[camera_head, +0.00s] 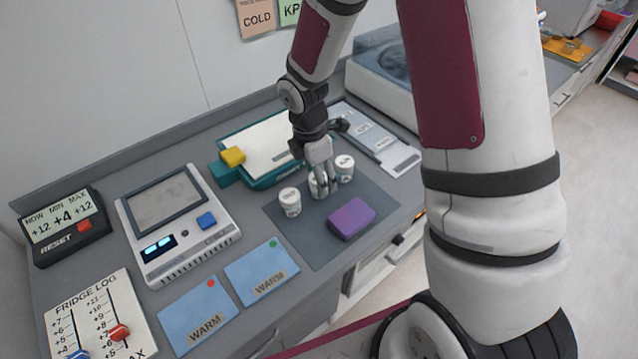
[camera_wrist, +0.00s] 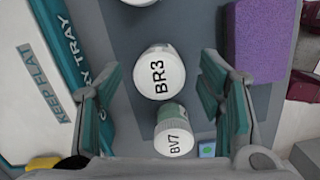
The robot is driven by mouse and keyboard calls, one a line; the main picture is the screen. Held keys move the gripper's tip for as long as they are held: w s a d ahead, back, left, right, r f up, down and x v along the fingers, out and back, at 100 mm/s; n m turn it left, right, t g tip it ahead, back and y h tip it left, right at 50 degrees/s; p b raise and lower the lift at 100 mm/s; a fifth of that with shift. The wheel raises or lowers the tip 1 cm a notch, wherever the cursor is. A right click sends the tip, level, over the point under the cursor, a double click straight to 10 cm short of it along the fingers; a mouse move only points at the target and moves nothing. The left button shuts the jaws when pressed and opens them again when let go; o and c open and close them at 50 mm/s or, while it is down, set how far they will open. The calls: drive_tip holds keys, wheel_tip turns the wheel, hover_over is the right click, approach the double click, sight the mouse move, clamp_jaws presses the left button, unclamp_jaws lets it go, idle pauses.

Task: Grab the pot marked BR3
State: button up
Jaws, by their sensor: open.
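The pot marked BR3 (camera_wrist: 158,72) has a white lid and stands between my open fingers in the wrist view. In the head view it appears to be the middle pot (camera_head: 318,189), partly hidden by my gripper (camera_head: 322,182). My gripper (camera_wrist: 158,80) is open, with one finger on each side of BR3; I see gaps on both sides in the wrist view. A pot marked BV7 (camera_wrist: 174,143) stands beside BR3, nearer the palm in the wrist view. A third white pot (camera_head: 344,165) stands on the other side, cut off at the top of the wrist view.
The pots and a purple block (camera_head: 351,218) are on a dark mat (camera_head: 312,243). A grey-white device (camera_head: 180,222) and blue WARM cards (camera_head: 262,270) lie to the left.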

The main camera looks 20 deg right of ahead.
drive_tip(key=shift+f, duration=0.6)
drive_tip(key=c, duration=1.3)
drive_tip(key=shift+o, duration=0.2)
drive_tip(key=shift+r, duration=0.1)
